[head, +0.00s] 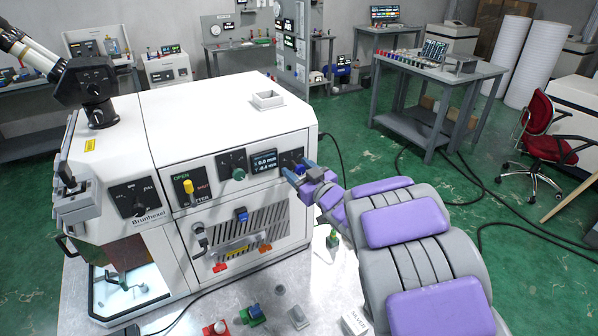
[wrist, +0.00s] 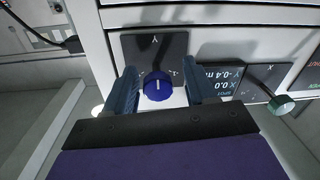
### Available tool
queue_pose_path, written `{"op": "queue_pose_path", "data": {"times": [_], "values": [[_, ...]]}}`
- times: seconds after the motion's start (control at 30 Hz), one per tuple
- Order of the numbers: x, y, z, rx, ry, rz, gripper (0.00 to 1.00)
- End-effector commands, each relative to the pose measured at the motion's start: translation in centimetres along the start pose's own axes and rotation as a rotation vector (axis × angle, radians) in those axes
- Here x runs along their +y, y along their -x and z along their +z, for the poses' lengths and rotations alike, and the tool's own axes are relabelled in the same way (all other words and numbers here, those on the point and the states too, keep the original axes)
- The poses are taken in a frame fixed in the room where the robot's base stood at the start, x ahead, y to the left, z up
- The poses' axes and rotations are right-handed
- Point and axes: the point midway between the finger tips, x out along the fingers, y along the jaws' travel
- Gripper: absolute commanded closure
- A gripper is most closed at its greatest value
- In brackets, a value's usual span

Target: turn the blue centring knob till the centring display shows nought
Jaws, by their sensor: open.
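The blue centring knob (wrist: 157,86) sits on a dark panel marked Y in the wrist view, with a white pointer line on it. My gripper (wrist: 160,70) is open, with one finger on each side of the knob and a visible gap to the right finger. In the wrist view the display (wrist: 218,80) appears upside down and reads X 0.0 and Y -0.4.
A green knob (head: 239,174) marked X sits left of the display. A yellow shutter knob (head: 188,186) is further left on the white machine (head: 210,115). Small coloured parts, including a red one (head: 215,328), stand on the bench below.

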Motion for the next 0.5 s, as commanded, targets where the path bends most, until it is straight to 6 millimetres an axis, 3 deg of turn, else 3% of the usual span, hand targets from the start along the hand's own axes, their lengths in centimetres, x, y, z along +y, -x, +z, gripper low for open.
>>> {"op": "queue_pose_path", "data": {"times": [0.27, 0.5], "values": [[0.11, -0.02, -0.01, 0.000, -0.001, 0.001, 0.44], [0.05, -0.07, -0.01, 0.000, 0.000, 0.001, 0.67]]}}
